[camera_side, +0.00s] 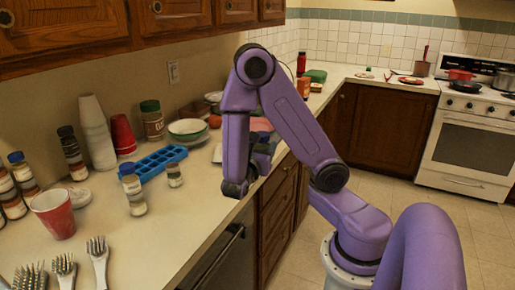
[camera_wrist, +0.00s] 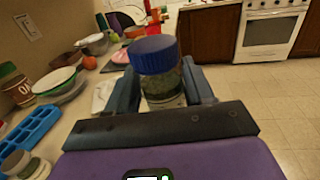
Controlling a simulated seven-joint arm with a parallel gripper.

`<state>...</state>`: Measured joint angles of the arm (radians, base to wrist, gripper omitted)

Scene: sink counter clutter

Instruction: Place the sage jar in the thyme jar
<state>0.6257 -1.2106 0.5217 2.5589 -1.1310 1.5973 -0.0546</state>
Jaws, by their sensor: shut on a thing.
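My gripper (camera_side: 262,148) is above the counter near its front edge. In the wrist view its two fingers are shut around a clear jar (camera_wrist: 160,82) with a blue lid and green contents. The held jar is upright; its label cannot be read, and my arm mostly hides it in the side view. On the counter, a blue-lidded jar (camera_side: 133,192) and a shorter pale jar (camera_side: 175,176) stand in front of the blue tray. More spice jars (camera_side: 72,155) stand at the left. I cannot tell which jar is sage or thyme.
A blue ice tray (camera_side: 153,162), stacked bowls (camera_side: 188,129) and a brown jar (camera_side: 152,120) stand behind the pale jar. A red cup (camera_side: 55,213), white cups (camera_side: 95,135) and brushes (camera_side: 98,262) are at left. The front counter strip (camera_side: 195,215) is clear.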

